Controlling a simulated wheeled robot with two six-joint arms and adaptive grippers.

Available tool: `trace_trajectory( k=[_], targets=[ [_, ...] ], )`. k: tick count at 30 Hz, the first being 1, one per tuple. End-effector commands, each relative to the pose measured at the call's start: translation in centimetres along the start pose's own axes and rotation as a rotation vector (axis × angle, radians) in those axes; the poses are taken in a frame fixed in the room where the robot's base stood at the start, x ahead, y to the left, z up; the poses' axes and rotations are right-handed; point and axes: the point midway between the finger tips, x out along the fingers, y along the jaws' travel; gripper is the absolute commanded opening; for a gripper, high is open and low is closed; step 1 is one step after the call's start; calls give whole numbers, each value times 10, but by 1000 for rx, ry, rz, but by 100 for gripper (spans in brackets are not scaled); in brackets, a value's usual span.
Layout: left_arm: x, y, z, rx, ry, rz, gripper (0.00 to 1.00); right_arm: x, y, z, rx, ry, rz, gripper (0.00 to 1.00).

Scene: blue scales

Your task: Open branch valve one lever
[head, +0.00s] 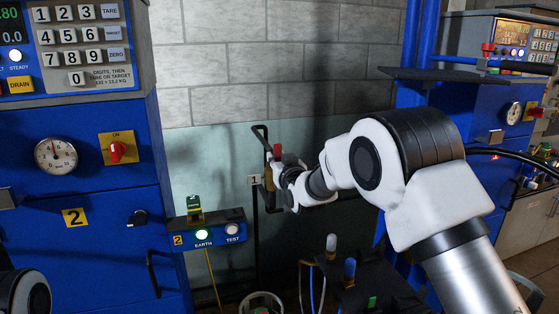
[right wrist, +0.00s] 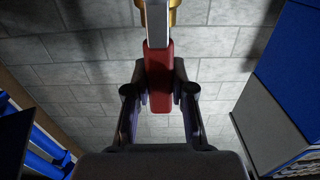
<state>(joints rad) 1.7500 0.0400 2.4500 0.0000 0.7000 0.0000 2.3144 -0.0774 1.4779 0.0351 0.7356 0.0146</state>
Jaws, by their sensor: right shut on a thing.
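The branch valve lever has a red grip (head: 277,152), seen at the wall pipe beside a white tag marked 1 (head: 254,179). My right gripper (head: 277,168) is at this lever, and my wrist hides much of the valve behind it. In the right wrist view the red grip (right wrist: 160,75) lies between the two fingers of my right gripper (right wrist: 160,92), which is shut on it. A grey metal bar runs from the grip to a brass part (right wrist: 172,12) at the top edge. My left gripper is not in view.
A blue cabinet with a gauge (head: 56,155) and red switch (head: 117,151) stands at left. A small box (head: 205,228) has a lit green EARTH light. Another blue unit (head: 500,85) stands at right. Hoses and connectors (head: 349,270) are below my right arm.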

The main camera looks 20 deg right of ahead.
Motion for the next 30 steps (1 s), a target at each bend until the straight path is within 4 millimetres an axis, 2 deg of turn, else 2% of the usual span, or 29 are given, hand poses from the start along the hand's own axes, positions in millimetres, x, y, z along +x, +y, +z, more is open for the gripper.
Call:
trace_trajectory(
  k=[10,11,12,13,23,26,30],
  targets=[
    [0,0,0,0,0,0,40,0,-1,1,-8,-2,-2,0],
    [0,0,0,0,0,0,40,0,-1,1,-7,-2,-2,34],
    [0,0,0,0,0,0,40,0,-1,1,-7,-2,-2,48],
    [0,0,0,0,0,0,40,0,-1,1,-7,-2,-2,50],
    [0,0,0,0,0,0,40,-3,0,0,-5,-1,-1,50],
    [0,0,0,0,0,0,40,-14,-1,0,-5,-2,-1,50],
    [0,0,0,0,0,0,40,-46,-1,0,-6,-3,-1,50]
  ],
)
